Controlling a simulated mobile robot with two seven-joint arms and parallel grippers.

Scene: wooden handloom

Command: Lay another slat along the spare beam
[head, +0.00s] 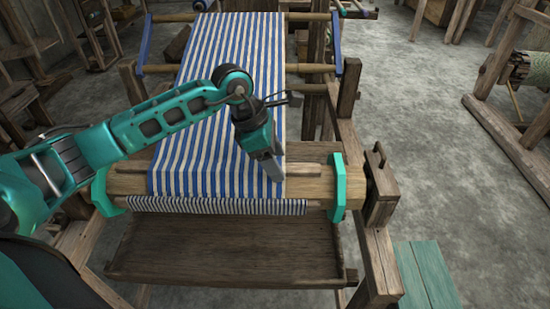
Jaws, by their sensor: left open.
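A light wooden beam (318,187) runs across the front of the loom between two teal end pieces. Blue-and-white striped cloth (215,100) comes down over it and covers its left and middle part; the right part is bare. I cannot tell whether this is the spare beam. No loose slat can be made out clearly. My left gripper (277,176) points down at the cloth's right edge, just over or at the beam. It is open and nothing shows in it; its fingers overlap in this view. I cannot tell whether it touches the beam. My right gripper is out of view.
A narrow finely striped roll (215,206) lies along the front below the beam. Under it is a dark wooden tray (220,250). A wooden crank handle (380,170) stands at the right post. A teal bench (425,275) is at lower right.

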